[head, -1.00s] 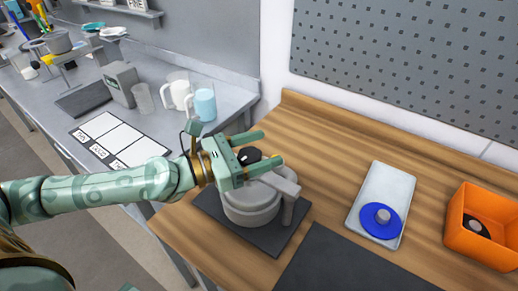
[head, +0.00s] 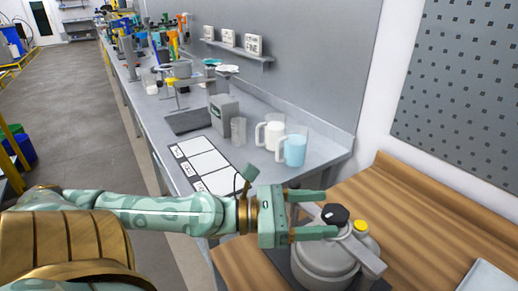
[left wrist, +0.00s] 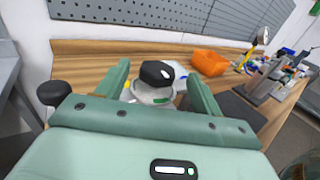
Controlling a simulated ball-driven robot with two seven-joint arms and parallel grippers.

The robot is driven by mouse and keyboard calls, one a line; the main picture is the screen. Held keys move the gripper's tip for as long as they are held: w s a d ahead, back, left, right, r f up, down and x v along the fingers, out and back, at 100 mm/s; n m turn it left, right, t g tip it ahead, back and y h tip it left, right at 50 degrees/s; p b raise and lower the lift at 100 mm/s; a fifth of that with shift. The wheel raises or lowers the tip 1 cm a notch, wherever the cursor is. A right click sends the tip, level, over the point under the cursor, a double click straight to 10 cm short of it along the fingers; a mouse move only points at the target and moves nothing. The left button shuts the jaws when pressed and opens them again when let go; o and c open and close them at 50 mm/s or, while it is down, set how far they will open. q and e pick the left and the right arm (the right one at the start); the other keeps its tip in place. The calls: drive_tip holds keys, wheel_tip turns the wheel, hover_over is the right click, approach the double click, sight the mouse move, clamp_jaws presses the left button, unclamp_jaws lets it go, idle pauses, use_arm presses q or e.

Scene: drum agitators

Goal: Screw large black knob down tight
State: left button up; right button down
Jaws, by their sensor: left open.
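The large black knob (head: 335,214) sits on top of a grey round vessel (head: 322,266) on the wooden bench. My left gripper (head: 330,214) is open and level, its fingertips at the knob, one on each side. In the left wrist view the knob (left wrist: 157,73) shows between the spread fingers (left wrist: 158,76), apart from both. Part of the vessel (left wrist: 150,97) shows below it; the gripper body hides the rest. I cannot tell how tightly the knob sits. My right gripper is not in view.
A yellow cap (head: 360,226) and a grey bar (head: 362,256) are close beside the knob. A white jug (head: 270,135) and a blue jug (head: 293,149) stand on the grey counter. An orange bin (left wrist: 209,62) stands farther along the bench. Bare wood lies right of the vessel.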

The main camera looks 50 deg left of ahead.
use_arm(q)
drive_tip(key=v, duration=1)
drive_tip(key=shift+s+a, duration=0.1)
drive_tip(key=shift+a, duration=0.1)
